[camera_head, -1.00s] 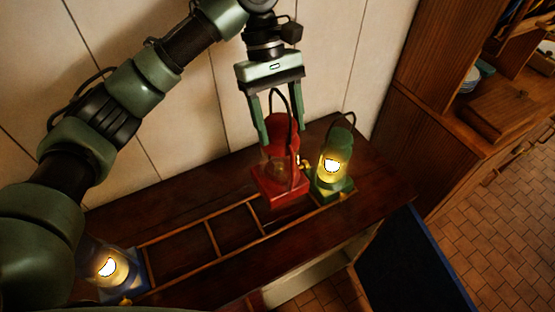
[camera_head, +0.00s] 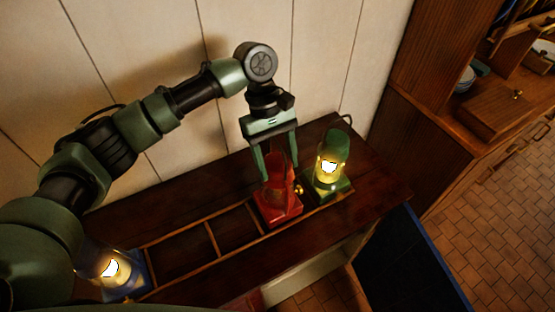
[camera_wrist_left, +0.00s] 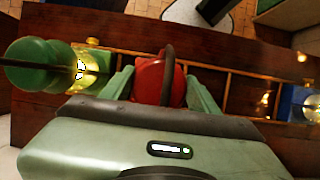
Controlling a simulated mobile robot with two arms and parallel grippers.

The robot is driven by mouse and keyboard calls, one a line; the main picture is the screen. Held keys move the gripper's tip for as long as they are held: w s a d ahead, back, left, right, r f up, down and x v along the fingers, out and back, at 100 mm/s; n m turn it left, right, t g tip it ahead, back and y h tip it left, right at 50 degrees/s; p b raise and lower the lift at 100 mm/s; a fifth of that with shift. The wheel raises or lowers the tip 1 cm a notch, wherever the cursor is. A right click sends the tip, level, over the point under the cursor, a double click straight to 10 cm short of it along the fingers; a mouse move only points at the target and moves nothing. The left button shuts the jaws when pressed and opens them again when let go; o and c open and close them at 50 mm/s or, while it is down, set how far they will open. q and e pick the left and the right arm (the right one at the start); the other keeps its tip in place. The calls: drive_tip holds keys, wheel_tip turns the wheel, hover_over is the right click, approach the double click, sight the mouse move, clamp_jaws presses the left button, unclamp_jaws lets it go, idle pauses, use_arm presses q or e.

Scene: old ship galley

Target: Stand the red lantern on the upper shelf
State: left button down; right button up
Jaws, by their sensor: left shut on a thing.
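The red lantern (camera_head: 281,208) is upright, unlit, between the fingers of my left gripper (camera_head: 279,174), which is shut on it from above. In the left wrist view the red lantern (camera_wrist_left: 150,80) sits between both fingers, its dark handle arching over its top. Its base is at the railed compartment next to the lit green lantern (camera_head: 332,147); I cannot tell whether it touches the wood. The dark wooden shelf (camera_head: 378,190) runs along the wall. My right gripper is not in view.
A lit blue lantern (camera_head: 124,283) stands at the left end of the shelf rails (camera_head: 210,240); the compartments between it and the red lantern are empty. The green lantern is close on the right. A wooden cabinet (camera_head: 425,150) stands further right, a dark blue panel (camera_head: 410,265) in front.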

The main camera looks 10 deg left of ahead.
use_arm(q)
drive_tip(key=shift+r, duration=0.1)
drive_tip(key=shift+c, duration=2)
unclamp_jaws()
